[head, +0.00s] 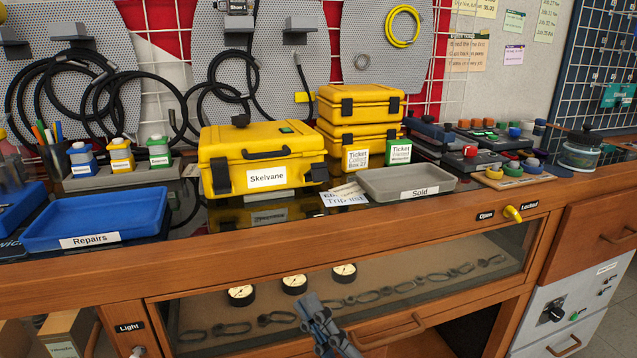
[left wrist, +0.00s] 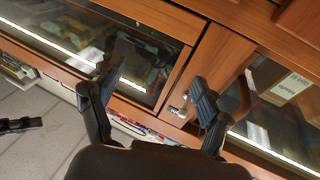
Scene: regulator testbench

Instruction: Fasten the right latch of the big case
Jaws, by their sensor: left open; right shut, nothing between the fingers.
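The big yellow case (head: 265,150), labelled Skelvane, stands closed-lidded on the bench in the head view. Its left black latch (head: 221,178) lies flat against the front. Its right black latch (head: 317,173), at the front right corner, appears to stick out from the front; its exact angle is hard to tell. My right gripper (head: 319,315) is shut and empty, low in front of the bench's glass-fronted drawer, well below the case. My left gripper (left wrist: 155,95) is open and empty in the left wrist view, in front of the wooden cabinet; the head view does not show it.
A grey Sold tray (head: 408,187) and paper tickets (head: 344,195) lie right of the case, with smaller stacked yellow cases (head: 360,105) behind. A blue Repairs tray (head: 98,220) is at left. The bench's front edge (head: 300,250) lies between my right gripper and the case.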

